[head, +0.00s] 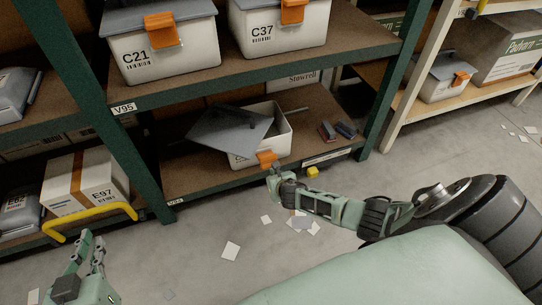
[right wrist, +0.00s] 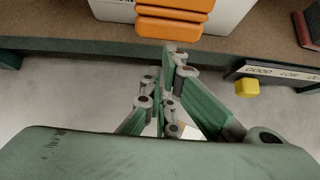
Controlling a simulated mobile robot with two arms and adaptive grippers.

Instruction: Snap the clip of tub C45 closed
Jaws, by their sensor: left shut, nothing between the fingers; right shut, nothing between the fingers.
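A white tub (head: 283,143) stands on the low shelf; its label is mostly hidden, so I cannot read whether it is C45. Its grey lid (head: 230,130) lies askew and tilted across it, leaving the right part of the tub open. The orange clip (head: 267,158) is at the tub's front. In the right wrist view the clip (right wrist: 172,22) shows as several orange bands. My right gripper (head: 274,172) is shut and empty, its tips just in front of and below the clip; contact is unclear. My left gripper (head: 88,240) is shut and empty, at the lower left.
Tubs C21 (head: 165,52) and C37 (head: 285,28) have grey lids and orange clips on the shelf above. Dark red and blue items (head: 337,131) lie right of the tub. A yellow block (head: 313,172) is by the shelf edge. Carton E97 (head: 90,180) sits left.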

